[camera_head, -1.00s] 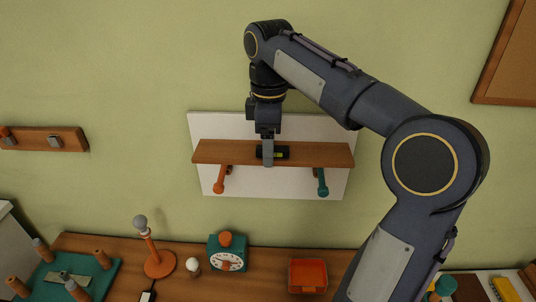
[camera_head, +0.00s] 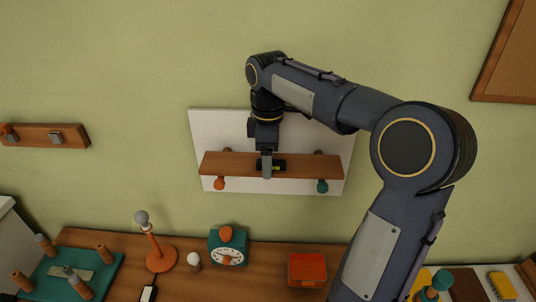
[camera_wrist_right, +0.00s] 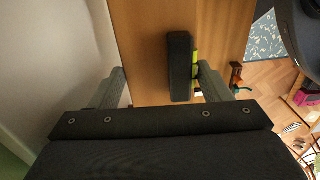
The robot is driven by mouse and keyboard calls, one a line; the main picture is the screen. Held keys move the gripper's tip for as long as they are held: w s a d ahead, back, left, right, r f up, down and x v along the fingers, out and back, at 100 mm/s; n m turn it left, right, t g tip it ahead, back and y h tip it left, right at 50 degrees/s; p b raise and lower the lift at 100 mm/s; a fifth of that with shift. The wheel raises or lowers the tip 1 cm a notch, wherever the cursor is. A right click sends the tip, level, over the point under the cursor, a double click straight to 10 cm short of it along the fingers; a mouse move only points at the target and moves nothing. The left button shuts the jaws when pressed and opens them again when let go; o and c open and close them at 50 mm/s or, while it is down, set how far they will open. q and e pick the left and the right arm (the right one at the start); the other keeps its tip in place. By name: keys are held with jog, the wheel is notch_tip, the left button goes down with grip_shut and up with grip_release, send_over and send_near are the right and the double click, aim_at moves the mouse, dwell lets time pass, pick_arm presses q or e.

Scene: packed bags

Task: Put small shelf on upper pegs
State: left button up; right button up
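The small brown shelf (camera_head: 225,164) lies level in front of the white wall board (camera_head: 215,125). An orange peg (camera_head: 219,184) and a teal peg (camera_head: 322,186) show their knobs below its front edge. Small stubs show just above its back edge; the shelf hides the parts between, so its contact with the pegs is unclear. A black bar (camera_wrist_right: 180,65) with a yellow-green strip stands on the shelf. My right gripper (camera_wrist_right: 162,80) straddles this bar. One finger is close to the strip; the other is clearly apart from the bar. My left gripper is not in view.
Below, the wooden table holds a teal clock (camera_head: 228,248), an orange ball stand (camera_head: 160,255), an orange box (camera_head: 307,270) and a green pegged tray (camera_head: 60,268). A wall rail (camera_head: 45,136) is at the left. The wall around the white board is clear.

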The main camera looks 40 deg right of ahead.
jog(key=o, duration=0.4)
jog(key=shift+r, duration=0.65)
notch_tip(320, 180, up, 11)
jog(key=s+a+f+m+t+y, duration=0.1)
jog(key=s+a+f+m+t, duration=0.1)
jog(key=s+a+f+m, duration=0.2)
jog(key=s+a+f+m+t+y, duration=0.1)
jog(key=s+a+f+m, duration=0.3)
jog(key=s+f, duration=0.4)
jog(key=s+a+f+m+t+y, duration=0.1)
jog(key=s+a+f+m+t, duration=0.1)
jog(key=s+a+f, duration=0.4)
jog(key=shift+s+a+f+m+t+y, duration=0.1)
jog(key=shift+s+f+m+t+y, duration=0.15)
jog(key=shift+f+m, duration=0.2)
jog(key=shift+s+f+m+t+y, duration=0.1)
jog(key=shift+s+f+m+y, duration=0.05)
jog(key=shift+s+f+m, duration=0.25)
